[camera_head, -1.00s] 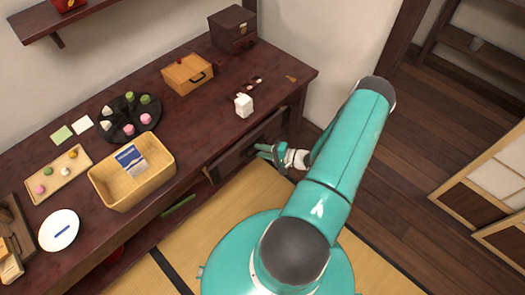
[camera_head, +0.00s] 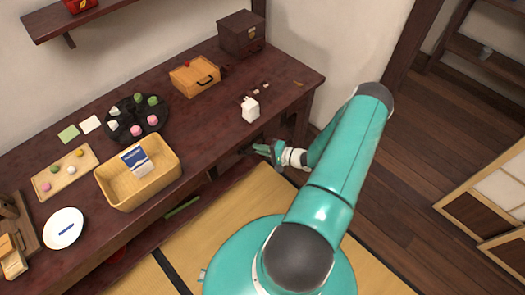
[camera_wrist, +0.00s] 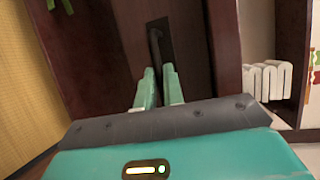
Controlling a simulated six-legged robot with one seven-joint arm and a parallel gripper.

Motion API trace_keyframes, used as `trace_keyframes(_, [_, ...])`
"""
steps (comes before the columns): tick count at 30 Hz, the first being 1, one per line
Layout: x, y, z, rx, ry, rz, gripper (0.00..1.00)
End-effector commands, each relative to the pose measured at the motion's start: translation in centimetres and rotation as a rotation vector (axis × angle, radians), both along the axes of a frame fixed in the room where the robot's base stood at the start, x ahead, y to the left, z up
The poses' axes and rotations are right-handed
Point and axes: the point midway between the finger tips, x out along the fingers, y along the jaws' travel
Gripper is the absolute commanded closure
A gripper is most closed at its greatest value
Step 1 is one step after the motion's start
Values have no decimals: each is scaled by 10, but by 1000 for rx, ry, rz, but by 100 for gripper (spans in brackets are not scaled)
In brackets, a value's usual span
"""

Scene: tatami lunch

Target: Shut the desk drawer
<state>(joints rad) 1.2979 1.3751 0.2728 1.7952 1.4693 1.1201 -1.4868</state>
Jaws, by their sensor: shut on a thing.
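The desk (camera_head: 205,130) is dark red-brown and runs along the wall. Its drawer front is mostly hidden under the desktop edge in the head view, beside my gripper (camera_head: 262,149). In the wrist view the dark drawer front (camera_wrist: 100,60) faces the camera, with a darker plate and a thin handle (camera_wrist: 155,42) on it. My gripper (camera_wrist: 160,78) has its two teal fingertips on either side of the handle's near end and is shut on it. The drawer looks in or nearly in; I cannot tell whether it is fully flush.
Tatami (camera_head: 225,205) lies before the desk. Open wooden floor (camera_head: 415,180) lies to the right.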

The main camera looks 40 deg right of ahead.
Motion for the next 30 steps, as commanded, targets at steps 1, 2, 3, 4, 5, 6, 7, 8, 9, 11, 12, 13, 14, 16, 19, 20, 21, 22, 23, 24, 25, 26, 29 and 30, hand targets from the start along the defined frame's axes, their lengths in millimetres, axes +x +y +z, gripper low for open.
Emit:
trace_keyframes(1, [5,-1,1,-2,-3,-3,100])
trace_keyframes(2, [5,-1,1,-3,-3,-4,88])
trace_keyframes(3, [5,-1,1,-2,-4,-3,81])
trace_keyframes(4, [5,-1,1,-2,-4,-3,75])
trace_keyframes(5, [4,-1,1,-2,-4,-3,69])
trace_keyframes(6, [4,-1,1,-2,-3,-3,68])
trace_keyframes(7, [4,-1,1,-2,-3,-3,68])
trace_keyframes(8, [4,-1,1,-1,-3,-2,68])
trace_keyframes(9, [4,0,1,-1,-3,-2,68])
trace_keyframes(11, [3,0,1,-1,-3,-2,68])
trace_keyframes(12, [3,0,1,-1,-3,-2,68])
trace_keyframes(13, [3,-1,1,-1,-3,-2,68])
trace_keyframes(14, [2,-1,1,-1,-3,-2,68])
trace_keyframes(16, [-1,-3,2,-2,-2,-3,68])
trace_keyframes(19, [-11,-8,3,-3,-1,-4,68])
trace_keyframes(20, [-15,-9,4,-3,-1,-4,68])
trace_keyframes(21, [-22,-12,6,-1,-1,-5,68])
trace_keyframes(22, [-27,-15,7,-1,-1,-5,68])
trace_keyframes(23, [-33,-18,8,-2,0,-5,68])
trace_keyframes(24, [-41,-22,9,-2,0,-6,68])
trace_keyframes(25, [-47,-25,11,-3,-2,-7,68])
trace_keyframes(26, [-53,-27,12,-3,-1,-6,68])
trace_keyframes(29, [-73,-36,16,-3,-2,-6,68])
trace_keyframes(30, [-81,-40,18,-4,-1,-5,68])
